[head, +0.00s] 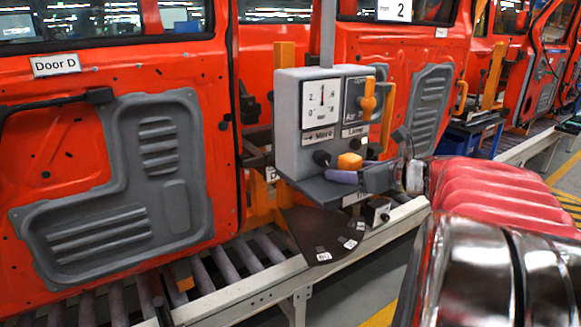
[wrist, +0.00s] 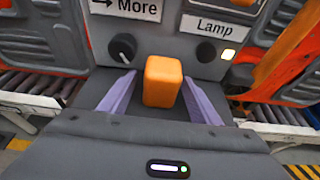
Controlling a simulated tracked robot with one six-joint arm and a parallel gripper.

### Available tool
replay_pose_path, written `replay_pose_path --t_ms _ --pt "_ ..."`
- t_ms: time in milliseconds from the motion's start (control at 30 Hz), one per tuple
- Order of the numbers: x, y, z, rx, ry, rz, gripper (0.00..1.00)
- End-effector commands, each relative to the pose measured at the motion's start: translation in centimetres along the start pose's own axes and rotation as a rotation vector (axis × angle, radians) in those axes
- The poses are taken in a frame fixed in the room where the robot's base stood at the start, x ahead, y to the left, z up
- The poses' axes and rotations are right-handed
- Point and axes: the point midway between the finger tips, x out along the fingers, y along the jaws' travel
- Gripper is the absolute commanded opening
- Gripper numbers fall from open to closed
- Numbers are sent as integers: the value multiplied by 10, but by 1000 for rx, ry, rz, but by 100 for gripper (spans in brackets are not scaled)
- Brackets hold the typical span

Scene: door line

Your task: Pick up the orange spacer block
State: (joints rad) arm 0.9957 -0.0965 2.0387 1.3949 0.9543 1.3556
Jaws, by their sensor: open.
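The orange spacer block (wrist: 163,82) stands upright in front of the grey control box, between the two purple fingers of my open gripper (wrist: 160,100) in the wrist view. A small gap shows on each side of the block. In the head view the block (head: 349,161) sits at the foot of the control box (head: 290,125), just behind my gripper (head: 345,177). The near purple finger hides its lower part there. The surface under the block is mostly hidden by my gripper.
The box face carries a "More" knob (wrist: 123,48), a "Lamp" knob (wrist: 206,52), a lit lamp (wrist: 228,55) and an orange lever (head: 368,98). Red doors with grey panels (head: 160,175) stand behind. A roller conveyor (head: 215,275) runs below.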

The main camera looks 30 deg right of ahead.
Motion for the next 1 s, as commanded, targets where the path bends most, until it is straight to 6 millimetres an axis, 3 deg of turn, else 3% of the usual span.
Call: replay_pose_path --t_ms 467,1000 --pt "-1 0 0 -1 0 -1 57" --pt "-1 -1 0 -1 0 -2 19"
